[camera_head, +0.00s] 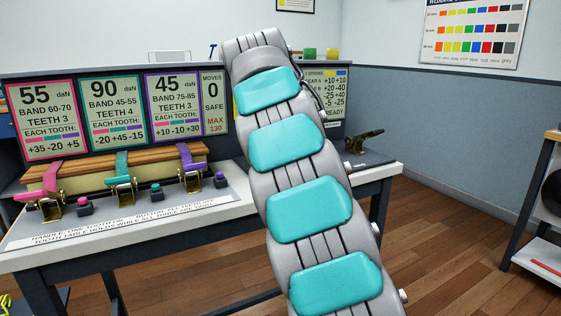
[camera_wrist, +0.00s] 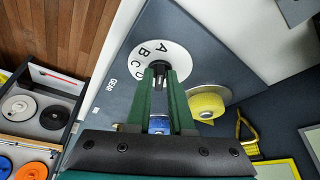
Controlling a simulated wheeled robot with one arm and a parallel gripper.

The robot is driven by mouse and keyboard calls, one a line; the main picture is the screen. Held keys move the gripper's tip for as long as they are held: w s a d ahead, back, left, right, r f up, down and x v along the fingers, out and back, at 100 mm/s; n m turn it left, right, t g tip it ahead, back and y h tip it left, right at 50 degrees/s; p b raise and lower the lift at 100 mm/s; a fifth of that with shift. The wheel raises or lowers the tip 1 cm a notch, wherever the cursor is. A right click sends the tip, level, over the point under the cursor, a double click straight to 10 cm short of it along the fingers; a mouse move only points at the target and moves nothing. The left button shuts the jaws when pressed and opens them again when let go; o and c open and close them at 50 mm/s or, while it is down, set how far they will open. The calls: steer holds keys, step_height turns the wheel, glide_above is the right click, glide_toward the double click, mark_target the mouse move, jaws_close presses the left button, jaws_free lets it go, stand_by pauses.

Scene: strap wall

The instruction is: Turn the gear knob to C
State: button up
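In the wrist view, the gear knob (camera_wrist: 158,66) is a small dark knob in the middle of a white round dial (camera_wrist: 172,52) on a dark grey panel marked GEAR. The letters A, B and C run around the dial's upper left edge. My gripper (camera_wrist: 160,72) has its two green fingers on either side of the knob, and the knob fills the gap at their tips. The fingers look shut on it. The knob's pointer is hidden, so its setting cannot be read. In the head view, my arm covers this area, and neither gripper nor knob shows.
In the wrist view, a yellow round part (camera_wrist: 206,104) and a blue part (camera_wrist: 158,124) lie close to the fingers. A shelf with discs (camera_wrist: 45,115) stands at left. In the head view, a bench (camera_head: 110,225) carries coloured straps (camera_head: 122,165) and small buttons, with number signs behind.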

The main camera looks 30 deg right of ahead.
jaws_close()
steer(key=shift+n, duration=0.4)
steer(key=shift+s+n+t+y+b, duration=0.25)
steer(key=shift+n+t+b, duration=0.3)
steer(key=shift+n, duration=0.45)
steer(key=n, duration=0.1)
steer(key=n+y, duration=0.1)
steer(key=n, duration=0.1)
steer(key=n+t, duration=0.1)
steer(key=shift+d+n+y+b, duration=0.3)
steer(key=shift+d+y+b, duration=0.05)
steer(key=n, duration=0.1)
steer(key=n+y, duration=0.1)
steer(key=n, duration=0.2)
steer(key=shift+s+d+r+n+y, duration=0.1)
steer(key=shift+d+n+y, duration=0.2)
steer(key=shift+y, duration=0.1)
steer(key=shift+d+n+y+p, duration=0.15)
steer(key=shift+n+y+p, duration=0.2)
steer(key=shift+n, duration=0.55)
steer(key=shift+d+n+y+p, duration=0.15)
steer(key=shift+n+y+p, duration=0.2)
steer(key=shift+n, duration=0.55)
